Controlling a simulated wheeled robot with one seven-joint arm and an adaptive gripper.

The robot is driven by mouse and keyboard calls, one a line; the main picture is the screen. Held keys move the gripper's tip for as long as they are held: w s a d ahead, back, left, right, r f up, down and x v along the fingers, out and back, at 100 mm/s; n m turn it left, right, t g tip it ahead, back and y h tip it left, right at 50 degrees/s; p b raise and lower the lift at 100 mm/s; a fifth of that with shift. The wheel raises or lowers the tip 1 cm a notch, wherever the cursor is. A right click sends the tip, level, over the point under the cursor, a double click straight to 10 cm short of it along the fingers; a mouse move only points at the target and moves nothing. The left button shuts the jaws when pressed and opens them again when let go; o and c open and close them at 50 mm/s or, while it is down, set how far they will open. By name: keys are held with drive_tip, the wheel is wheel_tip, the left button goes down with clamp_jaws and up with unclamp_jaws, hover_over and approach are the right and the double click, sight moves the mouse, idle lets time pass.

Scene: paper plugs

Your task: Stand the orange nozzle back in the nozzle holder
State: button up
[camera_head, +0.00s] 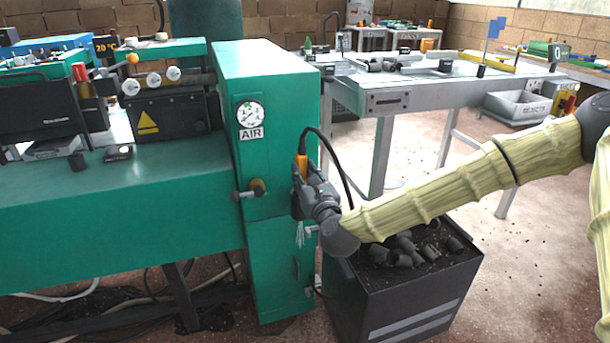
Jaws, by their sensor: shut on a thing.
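The orange nozzle (301,166) is in my gripper (301,184), upright or nearly so, close to the right side of the green machine cabinet (287,92). A black hose (333,152) arches from its top and drops behind my wrist. My gripper is shut on the nozzle, and its fingers hide the nozzle's lower part. I cannot make out the nozzle holder; it may be hidden behind my gripper. I cannot tell whether the nozzle touches the cabinet.
An air gauge (250,114) and a valve knob (257,187) are on the cabinet front. A black bin (406,299) of dark plugs stands below my forearm. A grey metal table (421,92) stands behind. Open floor lies to the right.

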drive_tip(key=shift+f+b, duration=0.5)
idle(0.3)
drive_tip(key=o, duration=1.1)
